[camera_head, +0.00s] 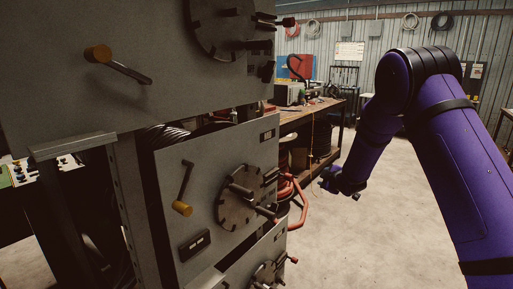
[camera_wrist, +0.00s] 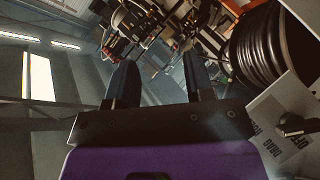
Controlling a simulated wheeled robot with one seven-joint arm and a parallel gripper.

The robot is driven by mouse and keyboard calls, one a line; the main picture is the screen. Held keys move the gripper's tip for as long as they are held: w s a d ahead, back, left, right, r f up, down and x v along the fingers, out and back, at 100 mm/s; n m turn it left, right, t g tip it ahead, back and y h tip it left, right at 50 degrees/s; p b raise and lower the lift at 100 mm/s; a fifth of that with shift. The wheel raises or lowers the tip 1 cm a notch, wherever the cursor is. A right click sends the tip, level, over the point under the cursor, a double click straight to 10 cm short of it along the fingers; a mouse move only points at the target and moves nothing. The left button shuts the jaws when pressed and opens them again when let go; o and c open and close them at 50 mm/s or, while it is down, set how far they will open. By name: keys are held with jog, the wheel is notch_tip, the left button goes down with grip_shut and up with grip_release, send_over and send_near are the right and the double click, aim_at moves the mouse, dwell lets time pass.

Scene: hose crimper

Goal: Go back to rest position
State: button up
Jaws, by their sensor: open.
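My purple arm hangs down at the right in the head view. My gripper (camera_head: 340,187) is at its lower end, over the open floor and to the right of the crimper panels. In the wrist view the two dark fingers (camera_wrist: 158,82) stand wide apart with nothing between them, so the gripper is open and empty. The hose crimper (camera_head: 205,190) fills the left of the head view. Its grey panels carry a round die plate (camera_head: 238,198) and a crank with a brass knob (camera_head: 182,208). The gripper is apart from the crimper.
A red hose (camera_head: 303,205) bulges out beside the crimper, near my gripper. A wooden workbench (camera_head: 310,112) with equipment stands behind. A spool of black hose (camera_wrist: 265,48) shows at the right of the wrist view. The concrete floor (camera_head: 340,245) is clear.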

jog(key=s+d+r+m+g+h, duration=0.15)
jog(key=s+r+m, duration=0.25)
jog(key=s+r, duration=0.7)
jog(key=s+d+r+m+g+h, duration=0.1)
jog(key=s+d+r+m+g, duration=0.2)
jog(key=s+r, duration=0.85)
jog(key=s+r+m+g, duration=0.2)
jog(key=s+m, duration=0.4)
jog(key=s, duration=2.7)
jog(key=shift+s+a+r+m+g, duration=0.2)
jog(key=shift+a+r+m+g, duration=0.15)
jog(key=shift+g, duration=0.3)
jog(key=shift+f, duration=0.1)
